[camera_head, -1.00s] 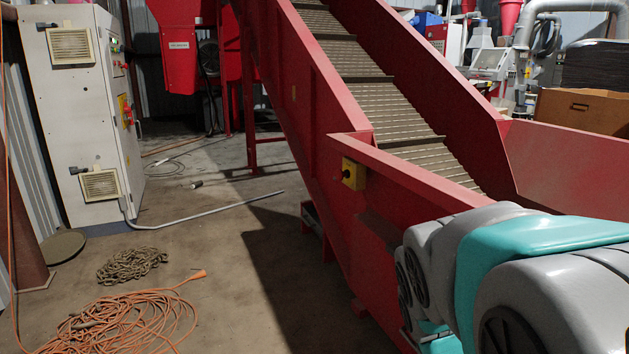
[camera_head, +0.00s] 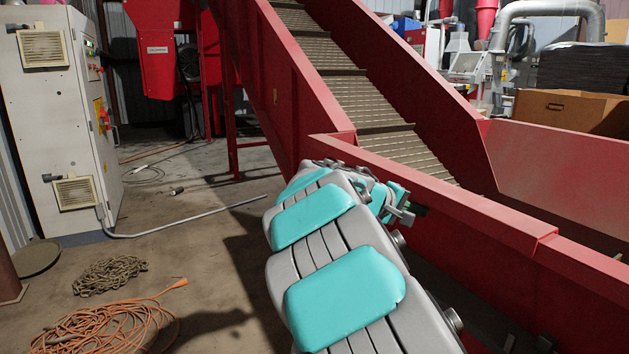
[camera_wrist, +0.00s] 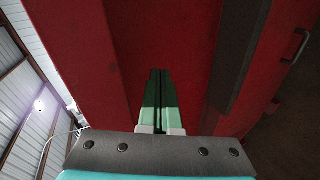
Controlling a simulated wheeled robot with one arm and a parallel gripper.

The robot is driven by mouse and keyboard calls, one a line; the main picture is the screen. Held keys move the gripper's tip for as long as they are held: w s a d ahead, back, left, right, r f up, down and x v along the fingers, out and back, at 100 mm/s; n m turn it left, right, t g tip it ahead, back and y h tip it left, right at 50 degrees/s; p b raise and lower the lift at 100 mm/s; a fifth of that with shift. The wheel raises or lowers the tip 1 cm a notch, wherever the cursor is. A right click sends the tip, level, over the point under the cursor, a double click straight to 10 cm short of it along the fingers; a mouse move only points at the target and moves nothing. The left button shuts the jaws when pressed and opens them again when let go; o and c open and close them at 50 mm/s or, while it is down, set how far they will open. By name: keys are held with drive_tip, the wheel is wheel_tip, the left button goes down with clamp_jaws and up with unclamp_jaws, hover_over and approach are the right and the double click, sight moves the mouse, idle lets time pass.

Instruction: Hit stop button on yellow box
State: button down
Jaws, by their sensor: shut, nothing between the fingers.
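The yellow box with the stop button is not visible in either current view; in the head view my arm covers the part of the red conveyor side (camera_head: 290,110) where it was seen earlier. My gripper (camera_head: 419,209) shows small in the head view, beyond my arm and in front of the red side panel. In the wrist view, its two green fingers (camera_wrist: 160,78) are together and empty. They point at a plain red surface (camera_wrist: 158,35). I cannot tell whether they touch it.
The ribbed conveyor belt (camera_head: 350,90) rises to the upper left between red walls. A grey cabinet (camera_head: 60,130) stands at left. A chain (camera_head: 110,275) and an orange cable (camera_head: 100,325) lie on the floor. A cardboard box (camera_head: 570,110) is at right.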

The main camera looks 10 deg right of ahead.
drive_tip(key=w+a+n+t, duration=0.3)
drive_tip(key=w+a, duration=0.3)
drive_tip(key=w, duration=0.3)
drive_tip(key=w+a+n+t, duration=0.25)
drive_tip(key=w+a, duration=0.25)
drive_tip(key=w, duration=0.4)
drive_tip(key=w+a+f+n+t+y, duration=0.2)
drive_tip(key=w+a, duration=0.2)
drive_tip(key=a, duration=0.4)
drive_tip(key=w+a+f+n+t+y, duration=0.2)
drive_tip(key=w+a+t, duration=0.1)
drive_tip(key=a, duration=0.4)
drive_tip(key=shift+w+a+f+n+y, duration=0.2)
drive_tip(key=shift+w+a+n+y, duration=0.15)
drive_tip(key=shift+w, duration=0.45)
drive_tip(key=shift+t, duration=0.25)
